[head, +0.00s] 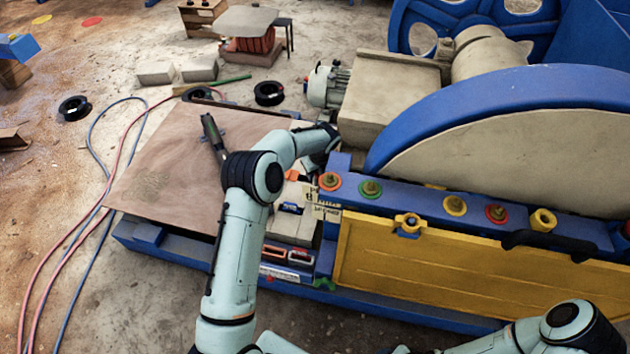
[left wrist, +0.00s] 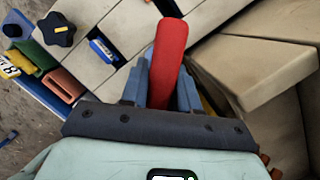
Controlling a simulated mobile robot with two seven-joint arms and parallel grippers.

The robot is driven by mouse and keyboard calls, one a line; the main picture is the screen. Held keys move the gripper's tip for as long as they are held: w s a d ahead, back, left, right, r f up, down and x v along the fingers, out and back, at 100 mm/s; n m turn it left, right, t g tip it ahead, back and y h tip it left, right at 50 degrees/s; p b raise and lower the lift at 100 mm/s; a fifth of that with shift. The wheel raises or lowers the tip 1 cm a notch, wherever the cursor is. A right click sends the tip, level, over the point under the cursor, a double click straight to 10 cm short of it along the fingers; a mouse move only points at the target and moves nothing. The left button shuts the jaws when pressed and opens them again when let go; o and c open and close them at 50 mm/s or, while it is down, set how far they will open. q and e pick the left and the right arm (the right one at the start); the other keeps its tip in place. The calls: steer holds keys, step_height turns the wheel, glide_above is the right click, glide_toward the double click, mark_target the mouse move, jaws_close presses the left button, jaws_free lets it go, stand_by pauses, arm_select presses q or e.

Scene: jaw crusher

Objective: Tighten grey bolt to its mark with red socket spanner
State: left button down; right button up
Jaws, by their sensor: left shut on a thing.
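The red socket spanner (left wrist: 171,48) shows in the left wrist view as a thick red handle. My left gripper (left wrist: 161,80) is shut on it, one blue-grey finger on each side. The socket end is hidden. In the head view my left gripper is mostly hidden behind its own wrist, above the grey ledge left of the blue rail (head: 430,200). On the rail stand bolts with a red ring (head: 330,181), a green ring (head: 371,188), a yellow ring (head: 455,205) and another red ring (head: 497,213). I cannot pick out the grey bolt or its mark. My right gripper is out of view.
The left wrist view shows a black star knob (left wrist: 57,29), a blue item (left wrist: 103,48) and an orange block (left wrist: 62,84) on or by the ledge. A brown board (head: 165,165) lies left of my left arm. A yellow panel (head: 450,270) hangs below the rail.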

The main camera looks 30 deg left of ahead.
arm_select(q)
steer(key=shift+m, duration=0.8)
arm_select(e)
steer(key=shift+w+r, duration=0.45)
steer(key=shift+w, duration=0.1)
arm_select(q)
steer(key=shift+p, duration=0.3)
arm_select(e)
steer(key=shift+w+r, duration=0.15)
arm_select(q)
steer(key=shift+m, duration=0.5)
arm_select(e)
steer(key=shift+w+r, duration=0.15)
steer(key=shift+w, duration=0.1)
arm_select(q)
steer(key=shift+p, duration=0.35)
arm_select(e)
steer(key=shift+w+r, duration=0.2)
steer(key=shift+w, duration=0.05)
arm_select(q)
steer(key=shift+a+m+t+h, duration=0.1)
steer(key=shift+m+t+h, duration=0.25)
steer(key=shift+m, duration=0.55)
steer(key=shift+n, duration=0.3)
steer(key=shift+r, duration=0.1)
